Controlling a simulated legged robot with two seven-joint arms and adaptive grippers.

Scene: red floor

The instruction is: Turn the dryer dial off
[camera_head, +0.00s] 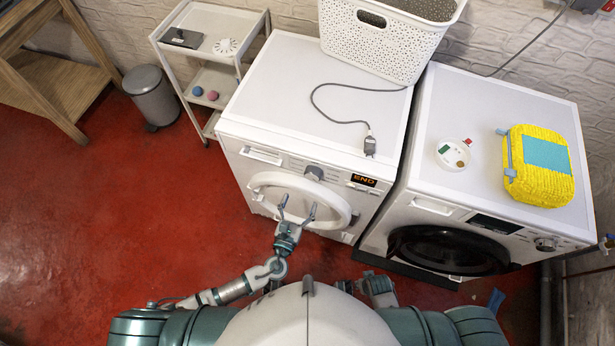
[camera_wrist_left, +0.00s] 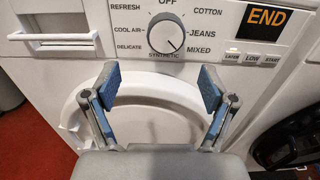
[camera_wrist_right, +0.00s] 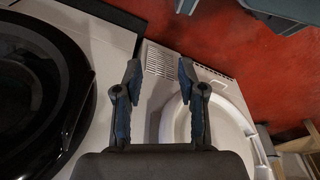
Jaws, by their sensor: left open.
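The dryer dial (camera_head: 314,173) is a grey round knob on the front panel of the left white machine (camera_head: 300,100). In the left wrist view the dial (camera_wrist_left: 167,32) has OFF printed above it, with COTTON, JEANS and MIXED on the right. The orange display (camera_wrist_left: 264,20) reads END. My left gripper (camera_head: 297,206) is open and empty, in front of the round door and below the dial, not touching it. My right gripper (camera_wrist_right: 159,75) has its fingers apart and empty, low by the machines.
A white laundry basket (camera_head: 375,45) and a cable (camera_head: 340,121) lie on top. A cart (camera_head: 205,35) and bin (camera_head: 150,97) stand left.

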